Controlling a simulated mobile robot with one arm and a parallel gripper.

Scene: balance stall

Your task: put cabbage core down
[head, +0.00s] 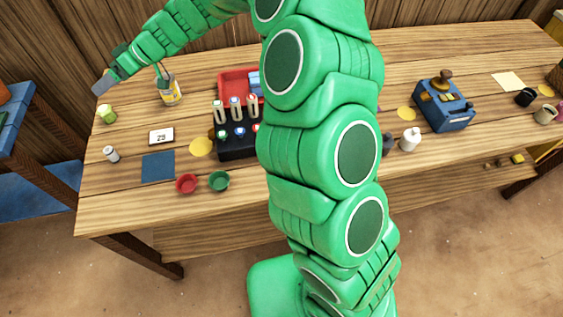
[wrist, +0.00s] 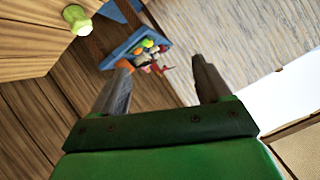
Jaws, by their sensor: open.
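The cabbage core (head: 107,113), a small pale-green lump, stands on the wooden table (head: 230,180) near its left edge. It also shows in the wrist view (wrist: 77,19), on the tabletop at the upper left, apart from the fingers. My gripper (head: 103,85) is just above and beyond the core in the head view, by the table's back left corner. In the wrist view my gripper (wrist: 161,63) has its two grey fingers spread wide, with nothing held between them.
A bottle with a yellow label (head: 169,89) stands right of the core. A white cylinder (head: 111,154), a card (head: 161,136) and a blue mat (head: 158,166) lie nearer the front. A blue tray of colourful items (wrist: 140,46) is beyond the table edge. A blue shelf (head: 30,180) stands at left.

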